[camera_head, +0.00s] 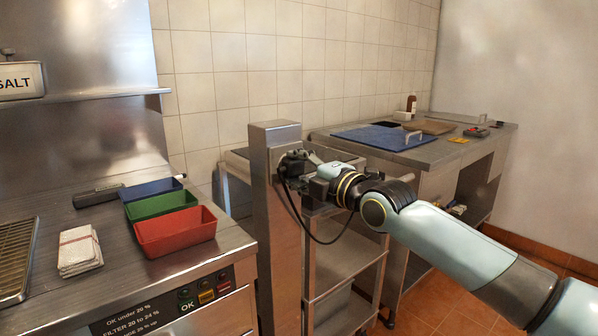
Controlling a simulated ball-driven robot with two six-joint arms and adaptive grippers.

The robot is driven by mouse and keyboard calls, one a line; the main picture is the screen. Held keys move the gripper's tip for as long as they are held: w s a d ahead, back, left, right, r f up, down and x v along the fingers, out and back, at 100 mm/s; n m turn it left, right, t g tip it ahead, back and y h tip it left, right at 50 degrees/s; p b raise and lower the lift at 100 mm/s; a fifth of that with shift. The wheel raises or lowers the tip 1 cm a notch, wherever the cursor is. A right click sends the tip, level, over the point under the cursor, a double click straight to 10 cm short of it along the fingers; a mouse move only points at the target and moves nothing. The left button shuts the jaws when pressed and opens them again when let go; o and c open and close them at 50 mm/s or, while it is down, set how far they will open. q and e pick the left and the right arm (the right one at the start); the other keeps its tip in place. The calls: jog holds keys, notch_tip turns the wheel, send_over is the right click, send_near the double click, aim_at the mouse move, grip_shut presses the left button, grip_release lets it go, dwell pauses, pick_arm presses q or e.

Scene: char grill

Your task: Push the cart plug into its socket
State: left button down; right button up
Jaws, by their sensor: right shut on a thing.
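My right arm comes in from the right, and its gripper (293,164) is at the front of the steel post (275,212), near the post's top. The gripper is shut on the cart plug, which is dark and mostly hidden by the fingers. A black cable (302,225) hangs from there in a loop beside the post and curves back toward the cart (345,262). The socket is hidden behind the gripper, so I cannot tell how far in the plug is. My left gripper is not in view.
Left of the post is a steel counter (130,280) with red (175,238), green (160,204) and blue (150,188) trays and folded cloths (79,250). Behind right stands another counter (440,150) with a blue board (378,137). Red floor tiles (440,300) show at lower right.

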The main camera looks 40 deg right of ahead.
jog(key=shift+w, duration=0.2)
jog(key=o, duration=1.2)
jog(key=shift+c, duration=0.2)
jog(key=shift+s, duration=0.15)
jog(key=s, duration=1.1)
jog(key=shift+s+d, duration=0.35)
jog(key=shift+d, duration=0.1)
